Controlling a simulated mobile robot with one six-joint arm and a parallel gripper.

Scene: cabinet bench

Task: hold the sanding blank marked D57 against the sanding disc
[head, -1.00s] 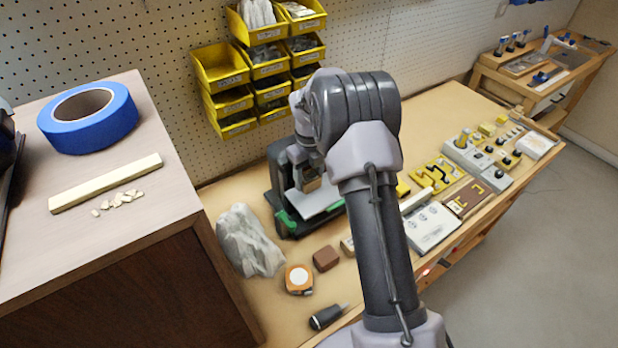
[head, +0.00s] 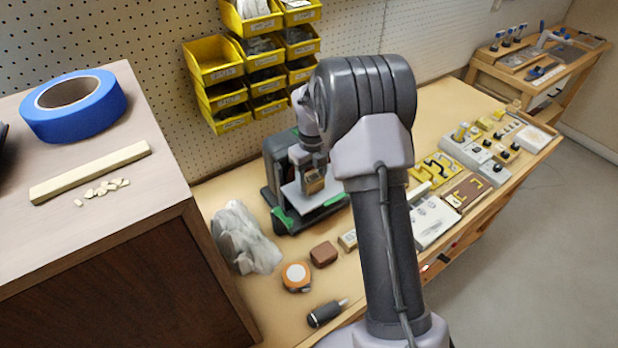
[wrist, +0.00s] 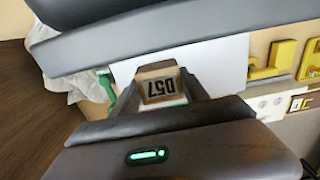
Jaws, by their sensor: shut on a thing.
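My gripper (head: 313,172) is shut on a small wooden sanding blank (head: 314,183). In the wrist view the blank (wrist: 160,84) shows the mark D57, upside down, between my fingers (wrist: 163,101). The sanding machine (head: 278,195), dark with green parts, stands on the bench against the pegboard. The blank is over or at its pale flat table (head: 322,203), a pale plate in the wrist view (wrist: 215,64). I cannot make out the disc's face, and cannot tell whether the blank touches it. My arm hides part of the machine's right side.
A crumpled plastic bag (head: 243,238), a tape measure (head: 296,276), a brown block (head: 323,253) and a dark handled tool (head: 325,313) lie in front of the machine. Yellow bins (head: 214,62) hang behind. A wooden cabinet (head: 130,270) stands left. Fixtures (head: 435,168) fill the bench's right side.

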